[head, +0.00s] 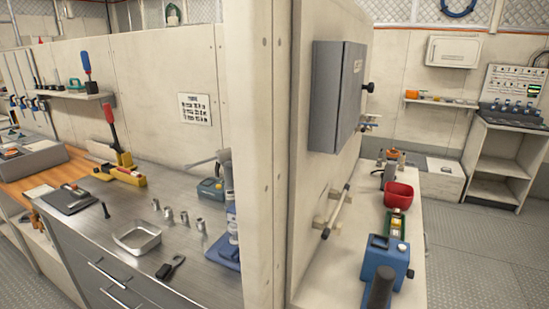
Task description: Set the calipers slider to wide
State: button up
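I cannot pick out the calipers for certain at this size. A small dark tool with a hooked, jaw-like end (170,267) lies near the front edge of the steel worktop, right of a shallow metal tray. A flat dark plate (69,199) with a grey and red piece on it lies further left on the same worktop. Either might be the calipers, and no slider setting can be read. My gripper is not in view.
The steel worktop (110,205) holds a metal tray (137,238), several small metal cylinders and a yellow tool. Floor at right is clear.

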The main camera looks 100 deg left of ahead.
aim_at(79, 193)
jog(key=u, duration=3.95)
jog(key=i+j+z, duration=0.1)
jog(key=j, duration=0.25)
jog(key=i+j+z, duration=0.15)
jog(key=i+j, duration=0.2)
